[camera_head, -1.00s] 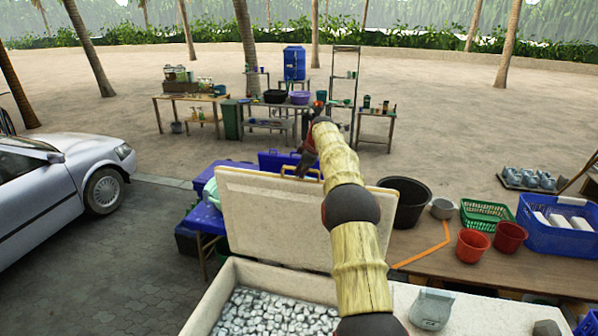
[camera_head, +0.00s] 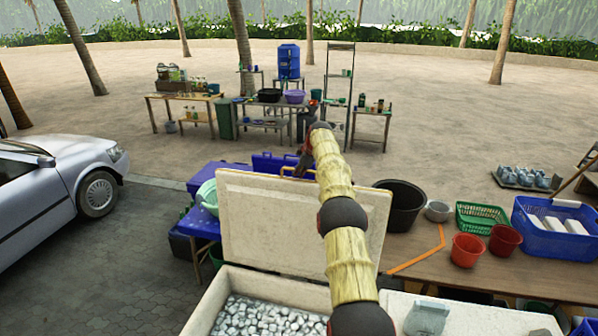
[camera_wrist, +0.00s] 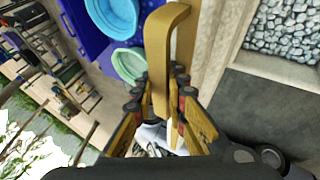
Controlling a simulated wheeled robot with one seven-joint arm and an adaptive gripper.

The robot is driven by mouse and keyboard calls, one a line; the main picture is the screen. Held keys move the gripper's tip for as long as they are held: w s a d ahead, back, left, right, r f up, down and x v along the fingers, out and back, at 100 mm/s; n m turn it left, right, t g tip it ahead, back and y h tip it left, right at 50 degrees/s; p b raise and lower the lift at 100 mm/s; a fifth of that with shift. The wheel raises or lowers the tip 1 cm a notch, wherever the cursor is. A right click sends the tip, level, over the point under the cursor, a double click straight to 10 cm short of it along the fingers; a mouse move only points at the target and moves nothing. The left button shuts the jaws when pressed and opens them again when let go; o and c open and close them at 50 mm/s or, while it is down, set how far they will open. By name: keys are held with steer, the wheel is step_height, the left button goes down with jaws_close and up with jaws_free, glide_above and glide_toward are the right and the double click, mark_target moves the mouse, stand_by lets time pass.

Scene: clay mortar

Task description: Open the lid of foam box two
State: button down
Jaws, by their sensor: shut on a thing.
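A foam box (camera_head: 204,306) at the bottom of the head view stands open, with grey-white lumps, perhaps ice, inside. Its cream lid (camera_head: 275,226) stands raised, near upright, along the box's far side. My gripper (camera_head: 304,165) is at the lid's top edge. In the wrist view my gripper (camera_wrist: 172,108) is shut on the lid's yellow handle (camera_wrist: 161,60), which runs between the two fingers. The lumps (camera_wrist: 283,27) also show at the wrist view's top right. My arm hides part of the lid and of the box in the head view. No number is readable on the box.
A second closed foam box lid (camera_head: 392,309) lies right of the open box. A wooden table (camera_head: 480,281) holds a black tub (camera_head: 401,203), red pots (camera_head: 467,249) and a blue basket (camera_head: 556,228). Blue table and coolers (camera_head: 222,178) stand behind the lid. A car (camera_head: 60,180) is left.

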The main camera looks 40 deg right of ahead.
steer(key=c, duration=1.8)
jaws_free()
steer(key=shift+o, duration=0.2)
steer(key=v, duration=1.2)
